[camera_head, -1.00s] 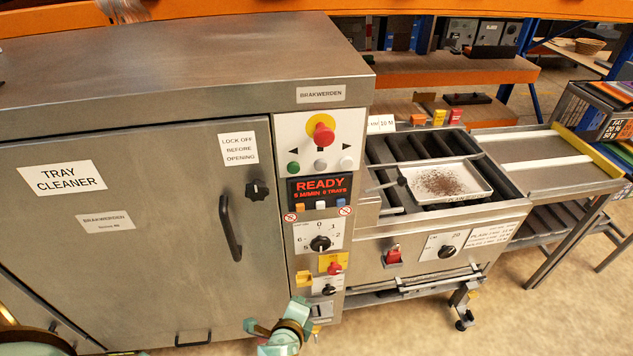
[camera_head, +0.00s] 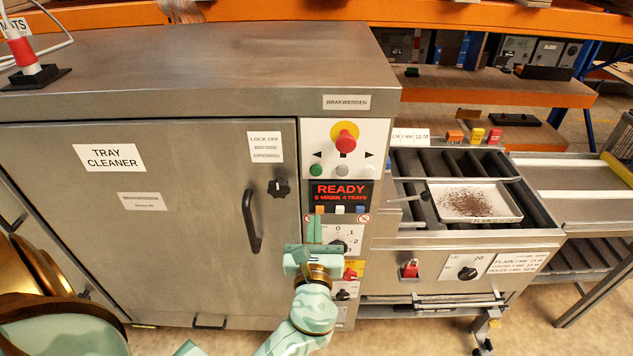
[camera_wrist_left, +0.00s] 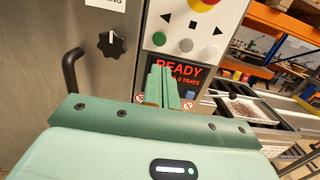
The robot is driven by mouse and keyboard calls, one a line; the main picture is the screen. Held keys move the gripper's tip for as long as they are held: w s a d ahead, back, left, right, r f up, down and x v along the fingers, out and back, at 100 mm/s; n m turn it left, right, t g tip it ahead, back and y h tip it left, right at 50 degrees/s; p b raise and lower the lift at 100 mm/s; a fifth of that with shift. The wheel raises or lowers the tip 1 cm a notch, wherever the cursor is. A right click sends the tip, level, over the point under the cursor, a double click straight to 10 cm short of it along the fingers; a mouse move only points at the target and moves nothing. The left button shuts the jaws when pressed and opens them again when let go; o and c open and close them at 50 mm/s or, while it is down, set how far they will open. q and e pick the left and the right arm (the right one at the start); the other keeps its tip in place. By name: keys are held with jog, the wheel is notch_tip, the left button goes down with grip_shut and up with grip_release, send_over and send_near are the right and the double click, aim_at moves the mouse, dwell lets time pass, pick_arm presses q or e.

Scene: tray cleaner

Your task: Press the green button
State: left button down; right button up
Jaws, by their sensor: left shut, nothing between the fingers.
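The green button (camera_head: 316,170) is a small round button on the white control panel, left of a grey and a white one. It also shows in the left wrist view (camera_wrist_left: 159,38), above the fingertips. My left gripper (camera_head: 314,222) is shut and empty, its fingers pointing up in front of the panel. In the left wrist view its fingertips (camera_wrist_left: 162,70) overlap the red READY display (camera_wrist_left: 185,71), below the green button and apart from it in the picture. My right gripper is not in view.
A red emergency stop (camera_head: 345,138) sits above the buttons. A door handle (camera_head: 250,222) and black knob (camera_head: 279,188) stand out at left. A selector dial (camera_head: 338,246) is partly behind my gripper. A tray with brown crumbs (camera_head: 432,203) lies on the conveyor at right.

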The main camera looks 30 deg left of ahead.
aim_at(316, 173)
pick_arm(q)
jog(key=p+x, duration=0.1)
jog(key=x, duration=1.1)
jog(key=shift+w+a, duration=0.1)
jog(key=shift+a, duration=0.1)
jog(key=shift+w+a, duration=0.3)
jog(key=shift+w, duration=0.2)
